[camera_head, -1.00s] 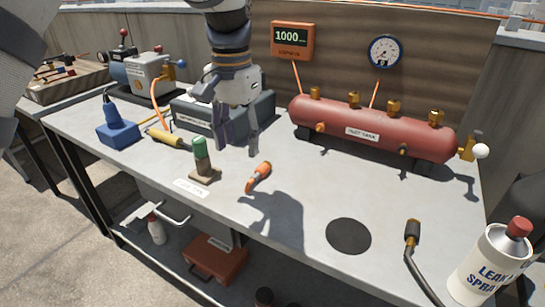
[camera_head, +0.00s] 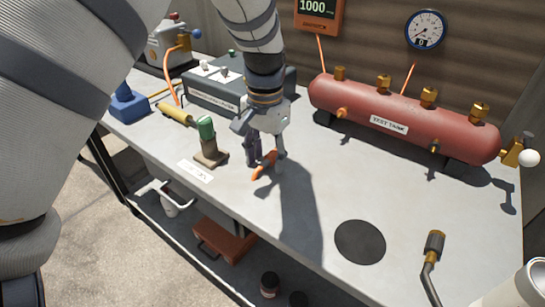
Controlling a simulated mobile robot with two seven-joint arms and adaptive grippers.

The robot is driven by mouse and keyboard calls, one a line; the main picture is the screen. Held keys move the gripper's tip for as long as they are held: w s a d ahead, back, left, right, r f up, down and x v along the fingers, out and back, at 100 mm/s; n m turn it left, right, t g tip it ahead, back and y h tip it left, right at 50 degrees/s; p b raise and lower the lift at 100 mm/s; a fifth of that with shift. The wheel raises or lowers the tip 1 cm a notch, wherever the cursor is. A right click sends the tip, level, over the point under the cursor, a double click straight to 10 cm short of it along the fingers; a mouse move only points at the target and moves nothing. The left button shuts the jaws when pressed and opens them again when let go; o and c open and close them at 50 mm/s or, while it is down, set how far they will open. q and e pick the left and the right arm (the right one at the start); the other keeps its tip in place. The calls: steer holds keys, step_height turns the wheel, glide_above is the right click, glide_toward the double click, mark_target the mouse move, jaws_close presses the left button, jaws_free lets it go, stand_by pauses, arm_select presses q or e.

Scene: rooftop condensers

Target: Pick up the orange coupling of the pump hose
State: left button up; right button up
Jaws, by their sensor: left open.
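The orange coupling (camera_head: 265,166) lies on the grey bench top, right of a white label. No hose shows attached to its visible part. My left gripper (camera_head: 267,163) comes down over it from above, open, with a finger on either side of the coupling. The fingers hide part of the coupling, and I cannot tell whether they touch it. My right gripper is not in view.
A green-topped piece on a brown base (camera_head: 207,142) stands close left of the gripper. A red test tank (camera_head: 400,118) stands behind right. The bench between is clear.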

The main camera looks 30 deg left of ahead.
mark_target(267, 159)
arm_select(q)
jaws_close()
steer(key=shift+w+r, duration=0.1)
steer(key=shift+r, duration=0.1)
step_height(267, 159, up, 3)
steer(key=shift+f, duration=0.2)
steer(key=s+d+r+p, duration=0.2)
steer(key=s+d+r, duration=0.7)
steer(key=d+r, duration=0.1)
steer(key=shift+d+r, duration=0.2)
steer(key=shift+d, duration=0.15)
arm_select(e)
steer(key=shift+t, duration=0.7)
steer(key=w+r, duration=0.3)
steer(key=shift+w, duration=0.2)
